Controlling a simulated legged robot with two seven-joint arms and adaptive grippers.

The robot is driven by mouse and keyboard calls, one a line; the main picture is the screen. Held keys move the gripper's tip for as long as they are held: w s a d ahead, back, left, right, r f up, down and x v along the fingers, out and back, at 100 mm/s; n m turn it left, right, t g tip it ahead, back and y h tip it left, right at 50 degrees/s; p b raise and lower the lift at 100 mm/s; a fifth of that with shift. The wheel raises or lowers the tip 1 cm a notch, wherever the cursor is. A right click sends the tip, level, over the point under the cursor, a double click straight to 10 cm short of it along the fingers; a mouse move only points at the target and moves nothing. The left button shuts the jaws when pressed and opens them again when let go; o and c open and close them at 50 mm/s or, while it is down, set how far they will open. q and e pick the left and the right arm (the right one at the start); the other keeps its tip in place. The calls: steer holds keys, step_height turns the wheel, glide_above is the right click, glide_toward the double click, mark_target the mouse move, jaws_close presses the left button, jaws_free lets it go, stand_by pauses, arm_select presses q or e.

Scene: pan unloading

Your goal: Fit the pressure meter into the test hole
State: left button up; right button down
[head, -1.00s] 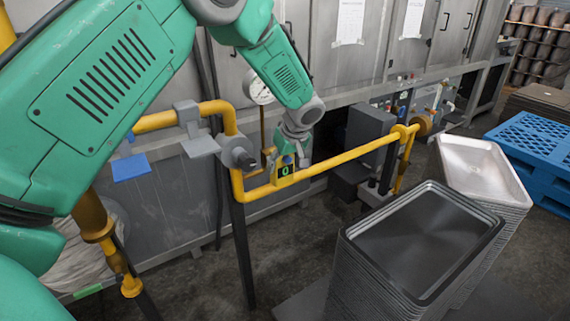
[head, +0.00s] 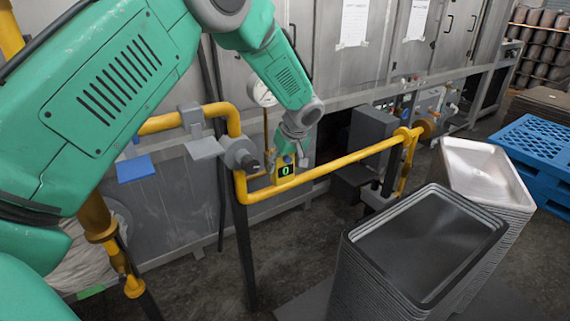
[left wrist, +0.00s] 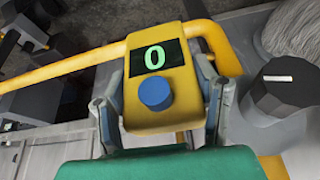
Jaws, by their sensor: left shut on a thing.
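The pressure meter (head: 285,168) is a small yellow box with a green "0" on a dark screen. It also shows in the left wrist view (left wrist: 158,105), with a blue round button under the screen. My left gripper (left wrist: 162,118) is shut on it, one finger on each side; in the head view the gripper (head: 290,150) is beside the yellow pipe (head: 340,163). The meter overlaps the pipe in the picture; I cannot tell whether they touch. I cannot make out the test hole. My right gripper is not in view.
A grey valve fitting (head: 238,152) sits on the pipe just left of the meter; its dark knob (left wrist: 285,88) is close in the wrist view. A round gauge (head: 262,93) is behind. Stacked dark trays (head: 350,275), pale trays (head: 520,195) and blue pallets (head: 540,145) stand right.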

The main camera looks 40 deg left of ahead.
arm_select(q)
steer(key=shift+w+a, duration=0.2)
steer(key=shift+a, duration=0.2)
steer(key=o, duration=1.4)
steer(key=v, duration=1.2)
steer(key=shift+f, duration=0.1)
